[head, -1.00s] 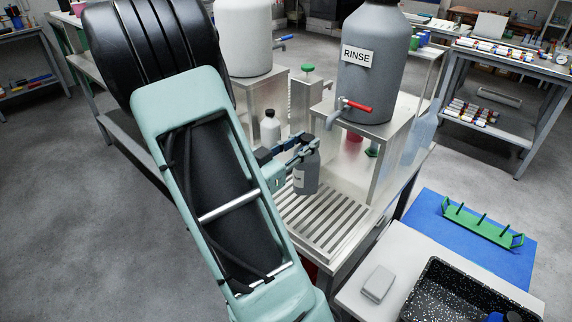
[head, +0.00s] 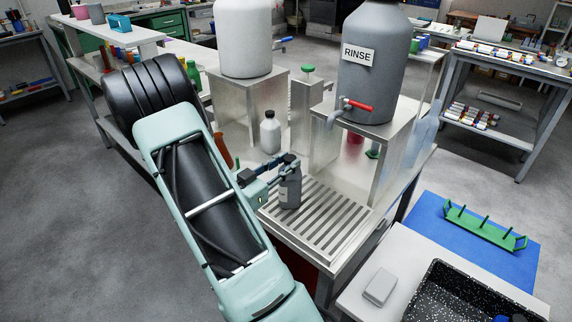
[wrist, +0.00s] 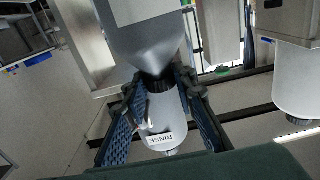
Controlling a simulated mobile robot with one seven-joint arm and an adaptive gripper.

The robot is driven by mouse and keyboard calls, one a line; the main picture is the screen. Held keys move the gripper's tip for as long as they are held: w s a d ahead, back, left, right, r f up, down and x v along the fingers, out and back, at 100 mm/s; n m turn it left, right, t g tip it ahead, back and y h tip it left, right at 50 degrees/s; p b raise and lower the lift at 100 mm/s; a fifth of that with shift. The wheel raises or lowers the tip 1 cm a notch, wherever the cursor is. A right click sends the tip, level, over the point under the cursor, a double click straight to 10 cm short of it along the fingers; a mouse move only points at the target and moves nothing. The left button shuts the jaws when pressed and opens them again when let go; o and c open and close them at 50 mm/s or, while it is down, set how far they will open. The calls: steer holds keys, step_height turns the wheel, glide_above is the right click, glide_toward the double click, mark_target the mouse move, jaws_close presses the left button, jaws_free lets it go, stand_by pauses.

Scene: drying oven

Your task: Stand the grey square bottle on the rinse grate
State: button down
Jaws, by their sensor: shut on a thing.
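The grey square bottle (head: 291,192) is upright over the left part of the slotted metal rinse grate (head: 335,228). I cannot tell whether its base touches the bars or is just above them. My gripper (head: 286,168) comes from the left and is shut on the bottle's neck. In the wrist view, which looks upside down, the bottle's grey body (wrist: 148,42) is at the top. Its dark neck and cap lie between the fingers of my gripper (wrist: 158,88) there.
The big grey RINSE tank (head: 372,75), with a red-handled tap (head: 357,106), stands on a metal stand behind the grate. A white bottle (head: 270,132) stands behind my gripper. A white tank (head: 244,38) is at the back. The grate's front and right are clear.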

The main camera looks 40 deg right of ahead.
steer(key=shift+f, duration=0.1)
steer(key=c, duration=1.6)
jaws_free()
steer(key=shift+a, duration=0.25)
steer(key=s+a, duration=0.1)
steer(key=a, duration=1)
steer(key=shift+a, duration=0.25)
